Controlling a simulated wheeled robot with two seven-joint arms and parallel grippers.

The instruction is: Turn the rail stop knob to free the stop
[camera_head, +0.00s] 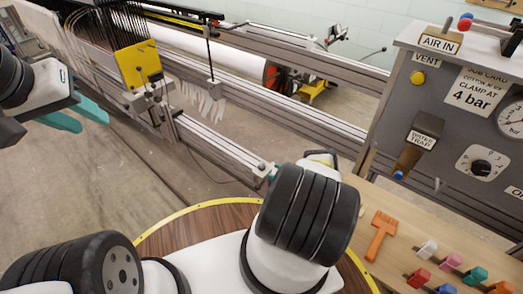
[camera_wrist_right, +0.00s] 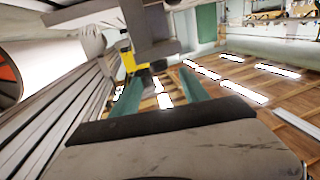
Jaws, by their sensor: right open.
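In the wrist view my right gripper (camera_wrist_right: 160,76) has its two teal fingers apart, with nothing seen held between them. A grey metal block (camera_wrist_right: 150,28) with a yellow piece (camera_wrist_right: 128,60) and a small dark part is close ahead of the fingertips. I cannot tell for sure whether that dark part is the rail stop knob. In the head view my right arm hides most of this gripper; a bit of teal shows by the end of the aluminium rail (camera_head: 220,147). My left gripper (camera_head: 94,126) is open and empty at the far left, away from the rail.
A grey control panel (camera_head: 455,110) with a gauge and knobs stands at the right. A yellow plate (camera_head: 139,64) sits on the loom frame. Bare floor lies left of the rail.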

